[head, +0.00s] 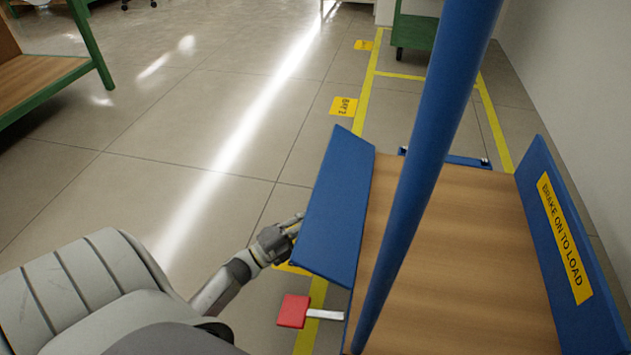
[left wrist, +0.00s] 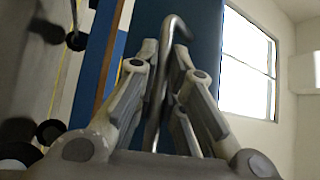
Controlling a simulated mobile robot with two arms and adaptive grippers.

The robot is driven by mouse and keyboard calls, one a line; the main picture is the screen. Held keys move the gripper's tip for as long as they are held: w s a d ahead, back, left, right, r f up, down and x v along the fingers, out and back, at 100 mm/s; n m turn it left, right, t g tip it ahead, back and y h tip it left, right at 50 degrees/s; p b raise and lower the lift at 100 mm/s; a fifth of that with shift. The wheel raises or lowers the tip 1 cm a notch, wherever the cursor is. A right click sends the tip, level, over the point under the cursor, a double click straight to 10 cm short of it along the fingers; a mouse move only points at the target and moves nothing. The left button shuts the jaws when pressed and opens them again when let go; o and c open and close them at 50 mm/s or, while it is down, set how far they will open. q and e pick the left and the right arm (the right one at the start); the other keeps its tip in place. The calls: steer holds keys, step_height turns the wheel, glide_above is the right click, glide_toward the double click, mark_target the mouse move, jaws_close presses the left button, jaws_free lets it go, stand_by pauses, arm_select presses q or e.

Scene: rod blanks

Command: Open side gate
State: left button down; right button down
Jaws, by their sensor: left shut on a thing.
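The side gate (head: 337,203) is a blue panel along the left side of a cart with a wooden deck (head: 455,240). Its broad face shows from above, and I cannot tell its exact tilt. My left gripper (head: 294,226) is at the gate's outer left side, its fingertips partly hidden by the panel. In the left wrist view, my left gripper (left wrist: 165,75) is shut on a bent metal rod (left wrist: 158,95) with a hooked top, in front of the blue panel (left wrist: 200,48). My right gripper is not in view.
A blue post (head: 425,150) rises in front of the deck. A red pedal (head: 293,311) sticks out below the gate. A blue wall with a "BRAKE ON TO LOAD" label (head: 565,237) stands at the right. Open floor (head: 190,180) lies left of the cart.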

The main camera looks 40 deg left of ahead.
arm_select(q)
steer(key=shift+a+f, duration=0.1)
steer(key=shift+f, duration=0.55)
steer(key=c, duration=1.8)
jaws_free()
steer(key=v, duration=1.2)
steer(key=shift+f, duration=0.15)
